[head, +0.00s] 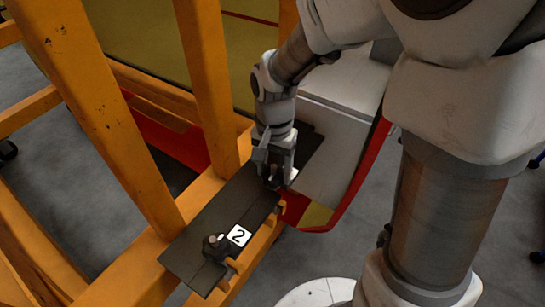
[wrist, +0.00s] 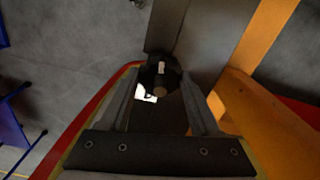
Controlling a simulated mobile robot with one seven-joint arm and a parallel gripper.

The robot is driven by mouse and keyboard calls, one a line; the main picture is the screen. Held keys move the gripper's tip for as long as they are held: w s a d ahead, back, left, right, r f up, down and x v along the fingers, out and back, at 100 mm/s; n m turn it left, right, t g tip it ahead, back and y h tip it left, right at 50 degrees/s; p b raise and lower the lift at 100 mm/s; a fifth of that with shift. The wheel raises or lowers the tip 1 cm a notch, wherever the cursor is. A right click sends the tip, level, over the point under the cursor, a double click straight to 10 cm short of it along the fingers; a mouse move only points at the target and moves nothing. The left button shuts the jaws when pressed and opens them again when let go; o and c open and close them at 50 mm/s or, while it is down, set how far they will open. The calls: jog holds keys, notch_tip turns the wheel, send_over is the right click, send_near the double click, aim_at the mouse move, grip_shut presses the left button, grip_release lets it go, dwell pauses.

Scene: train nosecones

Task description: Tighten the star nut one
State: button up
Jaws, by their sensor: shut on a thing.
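Star nut one (wrist: 158,72) is a dark knob with a stud end at its middle, on the dark plate's end. My gripper (head: 274,178) points down at the far part of the plate, with its fingers shut on this nut. In the wrist view my gripper (wrist: 163,80) has a finger on each side of the nut. The fingers hide much of the nut in the head view. A white label (wrist: 146,94) shows only partly beside the nut, and its number cannot be read.
A second dark star nut (head: 214,247) sits nearer on the dark plate (head: 205,236), beside a white label marked 2 (head: 239,235). Yellow frame beams (head: 112,120) stand to the left. The white and red nosecone (head: 335,150) lies close to the right of my gripper.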

dwell(0.3)
jog(key=o, duration=1.4)
notch_tip(320, 180, up, 18)
jog(key=shift+f+p, duration=0.25)
jog(key=shift+p, duration=0.5)
